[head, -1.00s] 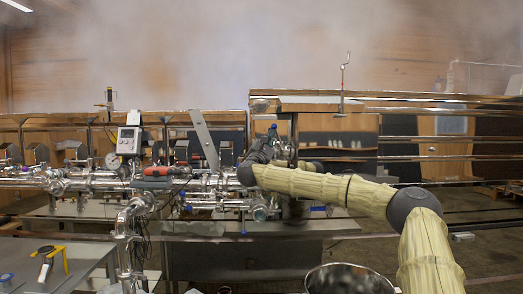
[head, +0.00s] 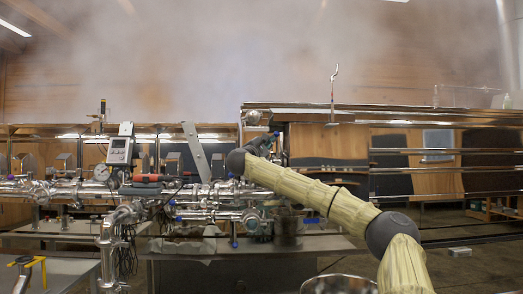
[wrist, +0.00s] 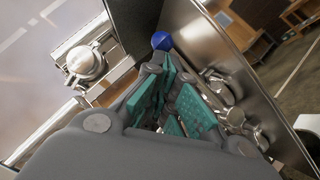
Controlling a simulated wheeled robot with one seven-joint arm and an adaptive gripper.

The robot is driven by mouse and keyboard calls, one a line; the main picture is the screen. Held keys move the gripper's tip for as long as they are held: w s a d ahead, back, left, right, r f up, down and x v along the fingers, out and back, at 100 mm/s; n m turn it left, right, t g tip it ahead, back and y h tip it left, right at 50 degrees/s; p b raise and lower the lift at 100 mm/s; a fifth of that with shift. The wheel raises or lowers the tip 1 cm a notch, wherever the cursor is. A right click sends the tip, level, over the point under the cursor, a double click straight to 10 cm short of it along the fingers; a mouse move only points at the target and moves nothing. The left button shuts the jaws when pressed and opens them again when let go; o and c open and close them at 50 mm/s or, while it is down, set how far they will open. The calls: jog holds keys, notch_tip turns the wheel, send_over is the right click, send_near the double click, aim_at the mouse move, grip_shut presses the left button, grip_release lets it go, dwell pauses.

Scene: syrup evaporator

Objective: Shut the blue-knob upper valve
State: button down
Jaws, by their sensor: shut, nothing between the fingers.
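The blue knob (wrist: 162,41) shows in the wrist view just beyond my fingers, beside a shiny metal panel. My gripper (wrist: 172,98) has teal pads and is shut with nothing held. The knob is ahead of the fingertips; I cannot tell whether they touch. In the head view my gripper (head: 275,143) is raised by the front left corner of the evaporator pan, above the piping. I cannot make out the upper blue knob clearly there. The valve body under the knob is mostly hidden in the wrist view.
Steel piping (head: 75,189) with a gauge (head: 102,172) and a display box (head: 119,150) runs along the left. Blue handles (head: 234,243) sit lower on the pipes. A metal fitting (wrist: 85,62) is left of the fingers. A metal bucket (head: 338,284) stands in front.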

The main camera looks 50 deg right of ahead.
jog(key=shift+s+d+r, duration=0.1)
dwell(0.3)
dwell(0.3)
jog(key=a+f+b, duration=0.5)
jog(key=a, duration=0.6)
jog(key=shift+s+a+f, duration=0.25)
jog(key=shift+a+f, duration=0.05)
jog(key=shift+a, duration=0.1)
